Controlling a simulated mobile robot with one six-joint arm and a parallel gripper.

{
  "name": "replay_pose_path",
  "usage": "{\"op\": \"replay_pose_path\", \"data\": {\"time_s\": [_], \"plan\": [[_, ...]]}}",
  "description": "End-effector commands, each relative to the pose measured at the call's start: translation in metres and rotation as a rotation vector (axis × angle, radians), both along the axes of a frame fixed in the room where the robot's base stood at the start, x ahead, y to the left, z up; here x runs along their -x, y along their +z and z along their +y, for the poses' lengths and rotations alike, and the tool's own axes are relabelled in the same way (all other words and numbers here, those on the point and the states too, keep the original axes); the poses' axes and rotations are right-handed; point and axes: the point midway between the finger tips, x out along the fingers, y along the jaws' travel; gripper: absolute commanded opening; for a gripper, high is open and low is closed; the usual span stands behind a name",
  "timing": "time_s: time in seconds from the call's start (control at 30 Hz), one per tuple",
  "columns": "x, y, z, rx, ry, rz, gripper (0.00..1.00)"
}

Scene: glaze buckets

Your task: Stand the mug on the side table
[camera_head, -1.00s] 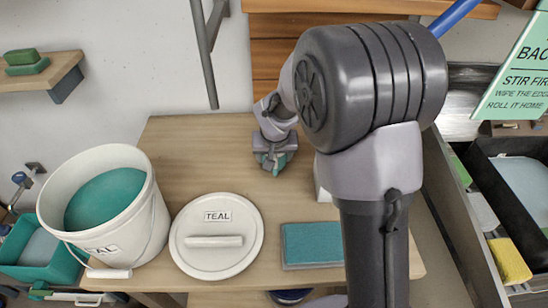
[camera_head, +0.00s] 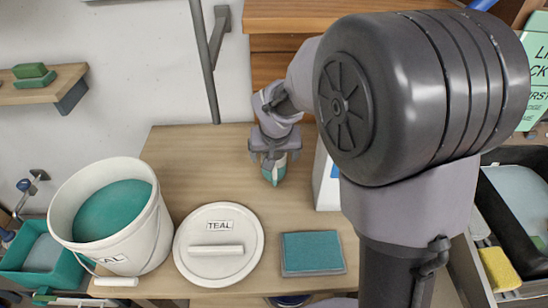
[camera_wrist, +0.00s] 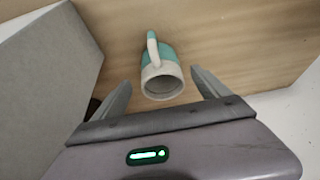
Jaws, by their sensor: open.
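The teal and white mug (camera_wrist: 164,68) is on the wooden tabletop (camera_head: 185,150) in the wrist view, between and beyond my open fingers. Its round white end faces the camera and its handle points away; I cannot tell surely whether it lies or stands. In the head view the mug (camera_head: 276,172) shows as a small teal and white patch just below my gripper (camera_head: 273,157), which hides part of it. My gripper (camera_wrist: 160,88) is open, with a finger on each side and no visible contact. I cannot tell whether this tabletop is the side table.
A white bucket (camera_head: 150,235) of teal glaze and its lid (camera_head: 216,265) stand at the table's left front. A teal pad (camera_head: 312,252) lies front right. A white box (camera_head: 325,180) stands close right of the gripper. A grey box face (camera_wrist: 45,85) fills the wrist view's left.

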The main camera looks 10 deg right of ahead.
Motion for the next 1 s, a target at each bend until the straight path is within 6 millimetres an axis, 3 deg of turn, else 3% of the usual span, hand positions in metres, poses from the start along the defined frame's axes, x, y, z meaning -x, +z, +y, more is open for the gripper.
{"op": "replay_pose_path", "data": {"time_s": [0.03, 0.27, 0.37, 0.5, 0.6, 0.7, 0.8, 1.0], "plan": [[0.004, 0.014, 0.001, 0.000, 0.001, -0.003, 0.85], [0.024, 0.045, 0.002, -0.011, -0.011, -0.009, 0.85], [0.068, 0.084, 0.000, -0.057, -0.051, -0.033, 0.85], [0.159, 0.127, 0.007, -0.165, -0.102, -0.069, 0.85], [0.213, 0.137, 0.018, -0.240, -0.115, -0.093, 0.85], [0.246, 0.137, 0.027, -0.293, -0.115, -0.108, 0.85], [0.261, 0.136, 0.032, -0.319, -0.114, -0.116, 0.85], [0.264, 0.136, 0.033, -0.324, -0.113, -0.115, 0.85]]}}
